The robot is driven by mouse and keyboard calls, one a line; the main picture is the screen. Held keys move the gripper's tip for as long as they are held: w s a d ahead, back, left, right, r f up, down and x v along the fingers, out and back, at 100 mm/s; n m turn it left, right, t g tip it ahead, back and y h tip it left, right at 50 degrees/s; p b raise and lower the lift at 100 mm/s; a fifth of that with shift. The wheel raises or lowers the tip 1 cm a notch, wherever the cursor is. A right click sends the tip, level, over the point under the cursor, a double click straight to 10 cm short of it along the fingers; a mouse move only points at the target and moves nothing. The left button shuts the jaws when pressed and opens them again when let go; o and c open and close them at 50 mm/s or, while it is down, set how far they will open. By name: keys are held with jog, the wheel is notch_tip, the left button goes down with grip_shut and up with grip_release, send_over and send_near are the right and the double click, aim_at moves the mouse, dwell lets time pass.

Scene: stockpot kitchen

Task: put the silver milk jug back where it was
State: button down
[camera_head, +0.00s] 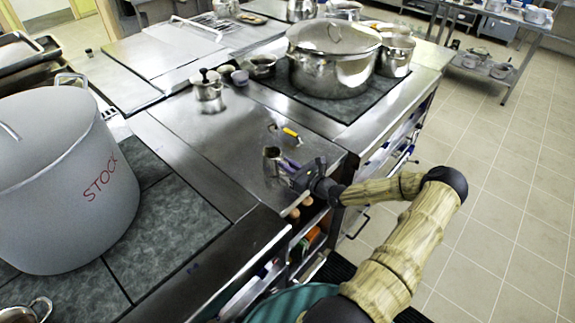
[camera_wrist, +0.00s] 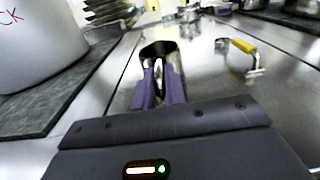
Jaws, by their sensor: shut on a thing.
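The silver milk jug (camera_head: 271,158) is a small shiny vessel at the front part of the steel counter (camera_head: 225,125). My gripper (camera_head: 286,168) is shut on it, reaching in from the right front. In the wrist view the jug (camera_wrist: 158,48) stands upright between the two purple fingers of my gripper (camera_wrist: 160,85), its dark open mouth showing. The fingers hide part of its near side. I cannot tell whether its base touches the counter or is slightly above it.
A yellow-handled tool (camera_head: 289,133) lies just behind the jug, also in the wrist view (camera_wrist: 243,50). A small lidded pot (camera_head: 207,88) stands farther back. The large STOCK pot (camera_head: 60,180) is at left, a big lidded pot (camera_head: 332,65) behind right. Mid-counter is clear.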

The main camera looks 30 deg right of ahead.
jog(key=shift+f, duration=0.15)
jog(key=c, duration=1.5)
grip_release()
jog(key=shift+o, duration=0.2)
jog(key=b+v, duration=0.2)
jog(key=v, duration=1)
jog(key=shift+r, duration=0.2)
